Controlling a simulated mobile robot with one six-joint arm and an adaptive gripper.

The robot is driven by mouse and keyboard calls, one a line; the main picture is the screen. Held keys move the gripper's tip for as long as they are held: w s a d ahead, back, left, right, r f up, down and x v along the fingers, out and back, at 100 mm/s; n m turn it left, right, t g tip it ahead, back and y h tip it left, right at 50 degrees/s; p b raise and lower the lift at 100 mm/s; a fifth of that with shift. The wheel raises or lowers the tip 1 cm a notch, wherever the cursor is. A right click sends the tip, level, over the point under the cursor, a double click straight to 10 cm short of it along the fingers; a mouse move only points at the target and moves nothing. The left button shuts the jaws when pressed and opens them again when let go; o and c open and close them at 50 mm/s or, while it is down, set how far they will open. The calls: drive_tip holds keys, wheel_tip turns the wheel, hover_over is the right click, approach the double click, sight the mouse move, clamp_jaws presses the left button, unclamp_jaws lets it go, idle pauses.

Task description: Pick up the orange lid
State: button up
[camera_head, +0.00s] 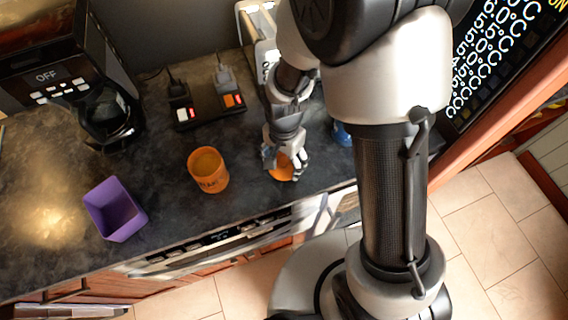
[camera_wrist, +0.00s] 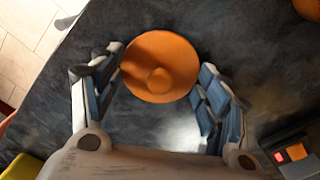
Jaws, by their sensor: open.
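The orange lid (camera_wrist: 160,66) is a round disc with a small raised knob in its middle. It lies flat on the dark countertop. In the wrist view it sits between and slightly ahead of the two fingertips of my gripper (camera_wrist: 156,72), which are spread open on either side of it. I cannot tell whether the fingers touch its edge. In the head view my gripper (camera_head: 285,160) is right above the lid (camera_head: 281,172) and hides much of it.
An orange mug (camera_head: 208,171) and a purple container (camera_head: 115,210) stand on the counter (camera_head: 160,215) to the left. A black coffee maker (camera_head: 75,85) and a power strip (camera_head: 208,112) stand further back. A blue object (camera_head: 342,133) is right of my gripper. The counter's front edge is close.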

drive_tip(key=shift+s, duration=0.15)
drive_tip(key=c, duration=0.8)
drive_tip(key=shift+s, duration=0.1)
drive_tip(key=shift+c, duration=0.7)
drive_tip(key=shift+d+f, duration=0.1)
drive_tip(key=shift+f, duration=0.05)
drive_tip(key=shift+c, duration=0.2)
